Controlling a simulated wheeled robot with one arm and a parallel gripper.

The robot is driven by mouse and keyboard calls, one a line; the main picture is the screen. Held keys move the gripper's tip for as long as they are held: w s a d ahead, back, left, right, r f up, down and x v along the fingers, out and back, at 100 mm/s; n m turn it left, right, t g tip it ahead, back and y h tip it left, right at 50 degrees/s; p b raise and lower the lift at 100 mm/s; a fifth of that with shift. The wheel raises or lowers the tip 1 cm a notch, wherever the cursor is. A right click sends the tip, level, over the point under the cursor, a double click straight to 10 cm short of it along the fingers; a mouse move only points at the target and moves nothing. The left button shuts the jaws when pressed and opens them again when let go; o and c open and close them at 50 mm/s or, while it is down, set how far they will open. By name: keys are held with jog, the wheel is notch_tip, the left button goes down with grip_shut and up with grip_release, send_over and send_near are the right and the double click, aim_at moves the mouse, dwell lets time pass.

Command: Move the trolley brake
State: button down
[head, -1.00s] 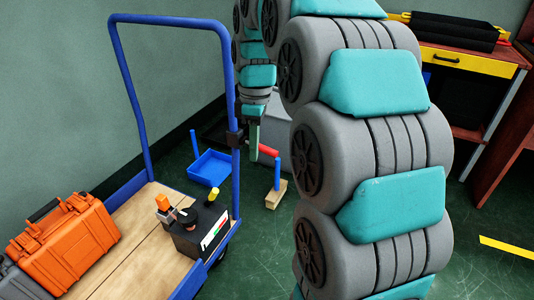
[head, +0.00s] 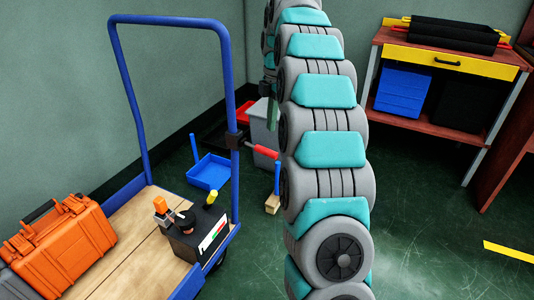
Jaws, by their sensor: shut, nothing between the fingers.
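The trolley (head: 146,120) has a blue tube frame and a wooden deck at left. A lever with a red grip (head: 266,151), which looks like the brake, sticks out to the right from a black clamp (head: 234,140) on the trolley's right post. It lies nearly level, sloping slightly down to the right. My gripper (head: 273,113) shows only as a small green part beside my arm, above the red grip and apart from it in the picture. It is shut and empty. My arm hides most of it.
An orange case (head: 65,245) and a black box (head: 198,238) with small handles ride on the deck. A blue tray (head: 210,171) and a wooden block with a blue post (head: 272,204) are on the floor. A workbench (head: 450,62) stands at back right. Floor at right is clear.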

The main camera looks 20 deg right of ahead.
aim_at(266, 152)
jog(key=shift+f, duration=0.1)
jog(key=shift+a+f+b, duration=0.2)
jog(key=shift+f+b, duration=0.8)
jog(key=shift+f, duration=0.7)
jog(key=shift+a+f+b, duration=0.15)
jog(key=shift+f+b, duration=0.8)
jog(key=shift+f, duration=0.8)
jog(key=shift+f, duration=0.65)
jog(key=shift+r, duration=0.1)
jog(key=d, duration=0.1)
jog(key=d+r, duration=0.1)
jog(key=d, duration=0.1)
jog(key=shift+p, duration=0.4)
